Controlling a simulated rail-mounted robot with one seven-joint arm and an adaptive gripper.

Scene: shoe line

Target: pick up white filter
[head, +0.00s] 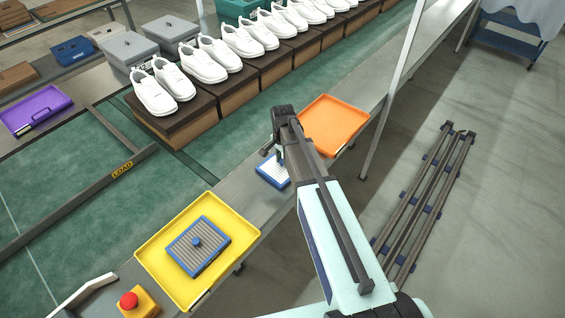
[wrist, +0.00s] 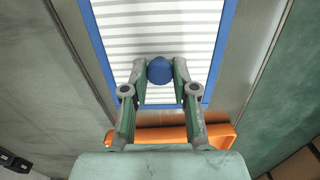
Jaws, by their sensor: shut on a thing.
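The white filter (head: 271,171) has a blue frame and white pleats. In the head view it is between the yellow tray and the orange tray, partly hidden by my arm. In the wrist view the white filter (wrist: 197,22) fills the top middle, with a round blue knob (wrist: 160,70) at its centre. My gripper (wrist: 160,72) is shut on this knob, one finger on each side. In the head view my gripper (head: 279,155) is over the filter. I cannot tell whether the filter touches the metal ledge below it.
A yellow tray (head: 153,262) holds a grey filter (head: 210,237) with a blue frame. An orange tray (head: 333,122) is empty beside my arm. White shoes (head: 153,92) stand on brown boxes along the green belt (head: 75,205). A red button (head: 128,300) is at the lower left.

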